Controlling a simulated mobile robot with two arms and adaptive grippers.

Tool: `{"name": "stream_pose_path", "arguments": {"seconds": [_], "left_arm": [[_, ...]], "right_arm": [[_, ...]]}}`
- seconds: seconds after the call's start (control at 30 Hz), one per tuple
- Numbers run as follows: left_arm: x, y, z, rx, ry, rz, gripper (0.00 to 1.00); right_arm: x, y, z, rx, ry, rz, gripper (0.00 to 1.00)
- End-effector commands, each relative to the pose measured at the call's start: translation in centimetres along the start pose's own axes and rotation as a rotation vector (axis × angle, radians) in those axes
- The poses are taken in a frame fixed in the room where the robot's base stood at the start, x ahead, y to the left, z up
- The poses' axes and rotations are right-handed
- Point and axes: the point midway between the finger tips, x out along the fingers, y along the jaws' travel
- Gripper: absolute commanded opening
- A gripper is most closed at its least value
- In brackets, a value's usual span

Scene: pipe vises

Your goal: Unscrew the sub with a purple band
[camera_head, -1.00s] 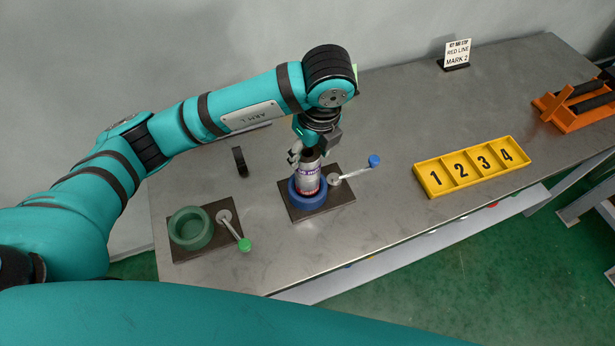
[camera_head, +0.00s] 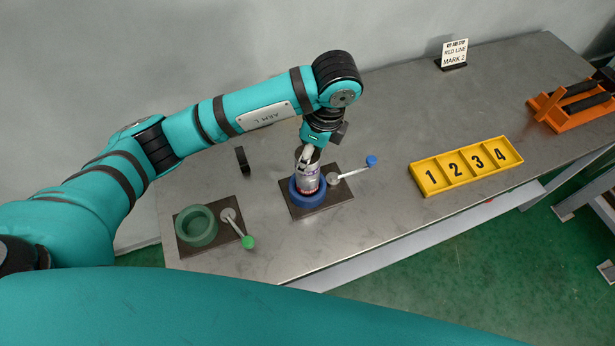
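A grey metal sub (camera_head: 308,179) stands upright in the blue ring vise (camera_head: 297,199). A faint purplish band shows on its upper part and a red mark low down near the ring. My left gripper (camera_head: 307,157) points down from above, with its fingers at the top of the sub. The gripper partly covers the sub's upper end, and I cannot tell whether the fingers are closed on it. My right gripper is not in view.
The blue vise has a lever with a blue knob (camera_head: 371,160). An empty green ring vise (camera_head: 196,227) with a green-knobbed lever (camera_head: 248,242) stands left. A yellow tray (camera_head: 466,166) numbered 1 to 4, a sign (camera_head: 454,54), an orange rack (camera_head: 572,104) and a black upright piece (camera_head: 242,160) stand apart.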

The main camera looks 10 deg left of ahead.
Motion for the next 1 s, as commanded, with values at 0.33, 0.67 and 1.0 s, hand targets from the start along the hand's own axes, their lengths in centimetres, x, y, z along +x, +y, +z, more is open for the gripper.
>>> {"name": "stream_pose_path", "arguments": {"seconds": [0.33,0.67,1.0], "left_arm": [[0.1,0.1,0.0,0.005,0.000,0.001,0.71],[0.7,0.0,0.0,0.174,-0.002,-0.041,0.71],[0.8,0.1,0.0,0.580,-0.002,-0.122,0.71]], "right_arm": [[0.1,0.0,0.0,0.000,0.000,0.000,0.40],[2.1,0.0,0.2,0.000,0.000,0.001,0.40],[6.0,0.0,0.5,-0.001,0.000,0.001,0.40]]}}
